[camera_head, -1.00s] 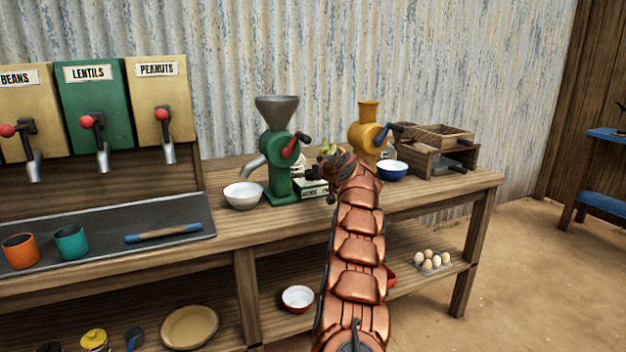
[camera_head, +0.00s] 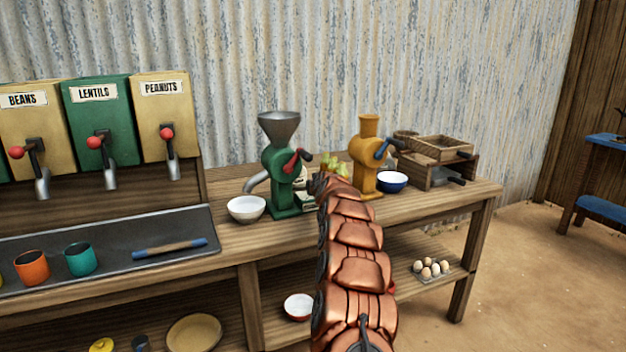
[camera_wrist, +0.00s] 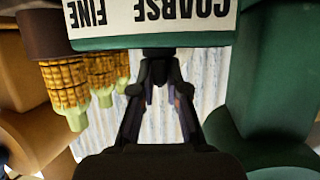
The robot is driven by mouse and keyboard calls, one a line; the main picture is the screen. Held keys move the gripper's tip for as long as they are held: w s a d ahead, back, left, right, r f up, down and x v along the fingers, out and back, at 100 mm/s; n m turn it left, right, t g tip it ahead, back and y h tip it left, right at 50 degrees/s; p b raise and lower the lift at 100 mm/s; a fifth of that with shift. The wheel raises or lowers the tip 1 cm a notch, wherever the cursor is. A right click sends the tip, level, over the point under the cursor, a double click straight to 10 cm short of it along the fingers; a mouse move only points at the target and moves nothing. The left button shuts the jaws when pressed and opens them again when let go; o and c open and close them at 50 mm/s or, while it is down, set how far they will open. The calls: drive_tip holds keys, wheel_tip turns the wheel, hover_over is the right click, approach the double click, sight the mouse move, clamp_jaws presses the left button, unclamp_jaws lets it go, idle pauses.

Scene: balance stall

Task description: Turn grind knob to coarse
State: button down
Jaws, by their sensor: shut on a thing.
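In the wrist view, upside down, a white label (camera_wrist: 155,12) reading COARSE and FINE sits on a green box (camera_wrist: 215,40). The grind knob (camera_wrist: 158,52) is a small dark shape at the box's edge, mostly hidden by my fingers. My gripper (camera_wrist: 160,68) is shut on the knob, with its fingertips close against the box. Which way the knob points I cannot tell. In the head view my arm hides the gripper and most of the box.
A white bowl (camera_head: 246,209) stands left of the green grinder. Corn cobs (camera_wrist: 62,92) are close by on the left of the wrist view. The bench front (camera_head: 225,240) is clear.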

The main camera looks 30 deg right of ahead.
drive_tip(key=shift+m+h+p, duration=0.5)
drive_tip(key=shift+p, duration=1.85)
drive_tip(key=c, duration=1.2)
unclamp_jaws()
drive_tip(key=shift+a+r, duration=0.15)
